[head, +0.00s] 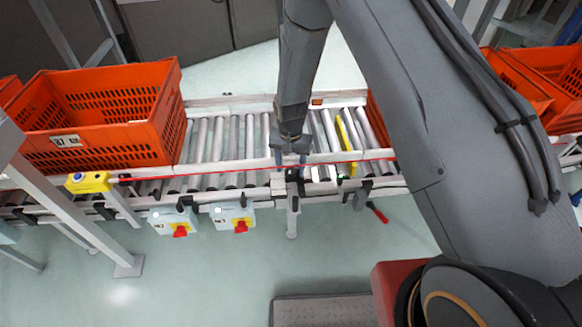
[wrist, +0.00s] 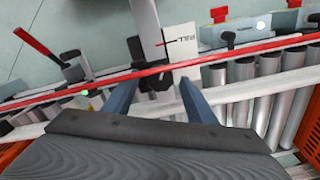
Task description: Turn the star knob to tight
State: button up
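A black knob-like part (wrist: 152,75) shows between my fingertips in the wrist view, on a grey post at the conveyor's near rail. It also shows as a small dark part (head: 293,174) just below my gripper in the head view. I cannot make out its star shape or how far it is turned. A white plate (wrist: 181,42) beside it has a red line and dark lettering that I cannot fully read. My gripper (wrist: 157,84) is open, with one finger on each side of the black part. I cannot tell whether the fingers touch it. In the head view my gripper (head: 290,160) points down.
A red cord (head: 230,171) runs along the rail, close to my fingers. A red-handled lever (head: 377,212) is to the right. Two boxes with red switches (head: 174,222) (head: 232,217) hang to the left. An orange tote (head: 100,150) stands on the rollers at left.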

aim_at(291, 170)
jog(key=shift+r+b, duration=0.5)
jog(key=shift+r, duration=3.35)
jog(key=s+d+r+n, duration=0.1)
jog(key=s+d+r, duration=0.3)
jog(key=d+r, duration=0.15)
jog(key=s+d+r+n, duration=0.1)
jog(key=s+d+r, duration=0.3)
jog(key=r, duration=0.3)
jog(key=s+d+r, duration=0.3)
jog(key=s+r, duration=0.1)
jog(key=s, duration=0.3)
jog(key=s+d+r+n, duration=0.1)
jog(key=s+d+r, duration=0.3)
jog(key=s, duration=0.3)
jog(key=shift+s+d+n, duration=0.25)
jog(key=shift+s+n, duration=0.05)
jog(key=shift+s, duration=0.1)
